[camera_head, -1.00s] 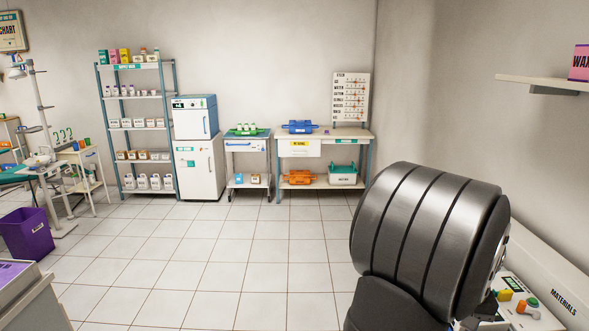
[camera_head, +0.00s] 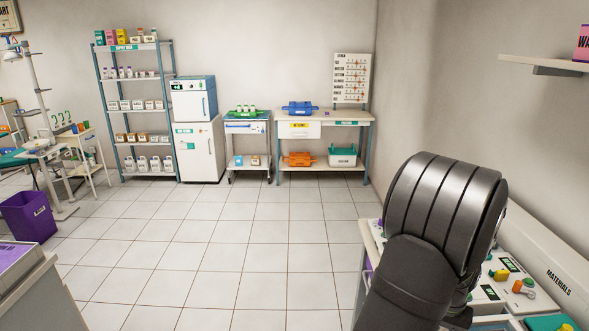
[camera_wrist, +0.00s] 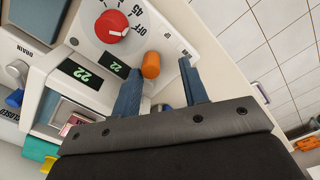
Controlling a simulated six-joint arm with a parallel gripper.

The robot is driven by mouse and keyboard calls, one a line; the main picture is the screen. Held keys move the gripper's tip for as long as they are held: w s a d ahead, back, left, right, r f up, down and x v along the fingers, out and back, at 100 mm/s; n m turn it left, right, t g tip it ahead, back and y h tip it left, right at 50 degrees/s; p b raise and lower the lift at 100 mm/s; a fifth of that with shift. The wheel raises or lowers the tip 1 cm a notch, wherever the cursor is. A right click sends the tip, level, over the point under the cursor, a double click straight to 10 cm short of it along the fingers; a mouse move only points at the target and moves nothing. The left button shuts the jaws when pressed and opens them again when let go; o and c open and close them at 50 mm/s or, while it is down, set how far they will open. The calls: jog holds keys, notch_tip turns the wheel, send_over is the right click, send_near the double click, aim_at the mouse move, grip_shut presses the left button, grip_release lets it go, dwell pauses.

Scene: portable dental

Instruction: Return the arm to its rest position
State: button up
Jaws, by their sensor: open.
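My arm (camera_head: 445,215) rises as dark grey links at the right of the head view, in front of the material counter. My gripper shows in the wrist view (camera_wrist: 161,80), with its two blue fingers apart and nothing held between them. An orange cylinder (camera_wrist: 151,65) stands past the fingertips, near the left finger; I cannot tell whether they touch. In the head view the fingers are hidden behind my arm.
A white device with a red knob (camera_wrist: 112,26) and green number displays lies close to the fingers. The white counter (camera_head: 541,297) runs along the right wall. A shelf (camera_head: 545,63) juts out above it. The tiled floor (camera_head: 215,245) to the left is clear.

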jog(key=shift+w+m, duration=0.15)
jog(key=shift+m, duration=0.25)
dwell(0.3)
jog(key=n, duration=0.1)
jog(key=s+n, duration=0.1)
jog(key=n, duration=0.1)
jog(key=shift+s+d+n, duration=0.15)
jog(key=shift+d+n, duration=0.05)
jog(key=shift+n, duration=0.1)
notch_tip(320, 180, up, 11)
jog(key=shift+n, duration=0.4)
jog(key=shift+s+f, duration=0.1)
